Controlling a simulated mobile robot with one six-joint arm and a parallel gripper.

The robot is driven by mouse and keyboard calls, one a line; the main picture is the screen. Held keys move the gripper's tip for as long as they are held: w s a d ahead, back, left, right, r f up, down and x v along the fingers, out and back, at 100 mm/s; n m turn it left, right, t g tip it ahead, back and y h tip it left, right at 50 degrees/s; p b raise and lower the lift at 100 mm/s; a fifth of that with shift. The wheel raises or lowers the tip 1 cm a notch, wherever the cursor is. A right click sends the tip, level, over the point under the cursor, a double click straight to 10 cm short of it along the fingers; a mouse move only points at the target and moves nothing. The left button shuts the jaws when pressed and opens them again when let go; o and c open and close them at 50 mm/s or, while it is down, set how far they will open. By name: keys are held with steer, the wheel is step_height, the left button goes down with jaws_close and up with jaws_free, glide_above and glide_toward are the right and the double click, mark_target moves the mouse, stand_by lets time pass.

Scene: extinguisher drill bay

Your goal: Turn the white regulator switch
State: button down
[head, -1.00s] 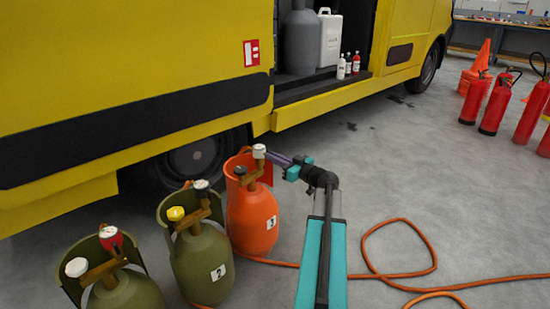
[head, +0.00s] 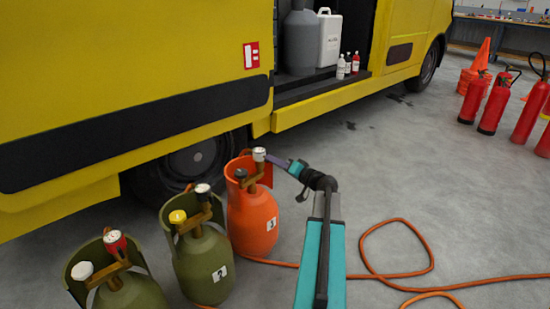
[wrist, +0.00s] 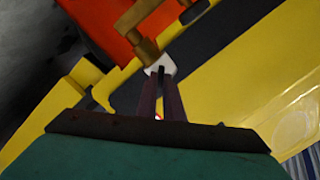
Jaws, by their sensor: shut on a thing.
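The white regulator switch (head: 259,152) sits on top of the brass regulator of the orange gas cylinder (head: 254,220). My gripper (head: 268,157) reaches it from the right, its dark purple fingers shut on it. In the wrist view the white switch (wrist: 160,66) shows between the fingertips (wrist: 161,76), with the brass regulator (wrist: 143,28) behind it. Its exact turn angle cannot be read. A dark knob (head: 240,173) is on the same regulator, left of the switch.
Two green cylinders with knobs stand to the left, one in the middle (head: 203,265) and one nearer (head: 133,293). The yellow truck (head: 130,60) is close behind. An orange hose (head: 385,276) loops on the floor at right. Red extinguishers (head: 493,105) stand far right.

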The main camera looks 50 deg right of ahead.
steer(key=shift+f+m+p, duration=0.1)
steer(key=shift+m+p, duration=2.85)
steer(key=shift+m, duration=1.35)
steer(key=c, duration=1.9)
jaws_free()
steer(key=shift+o, duration=0.2)
steer(key=s+p, duration=0.3)
steer(key=s, duration=1)
steer(key=shift+s+d, duration=0.15)
steer(key=shift+s, duration=0.25)
